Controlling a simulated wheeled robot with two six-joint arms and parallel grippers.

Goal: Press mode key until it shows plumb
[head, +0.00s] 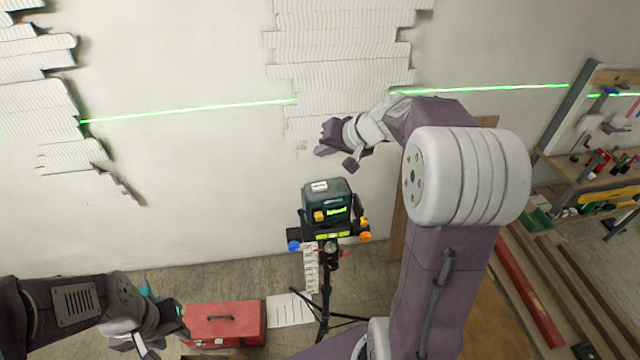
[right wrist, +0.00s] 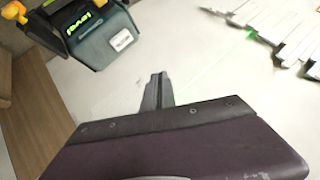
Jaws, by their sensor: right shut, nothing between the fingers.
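The dark green laser level (head: 342,190) stands upright on a tripod in front of the wall, with yellow and blue knobs. Its small screen (head: 337,212) glows green; the lettering is too small to read surely. A pale patch (head: 319,186) is on its top; I cannot tell whether this is the mode key. In the right wrist view the level (right wrist: 112,40) is at the upper left, its screen (right wrist: 80,28) lit. My right gripper (head: 336,157) is shut and empty, above the level and apart from it.
A green laser line (head: 200,107) runs nearly level across the wall, past white ribbed reliefs (head: 340,60). A red toolbox (head: 225,322) and a paper sheet (head: 290,310) lie low by the tripod (head: 325,290). Shelves with tools (head: 600,170) stand at the right.

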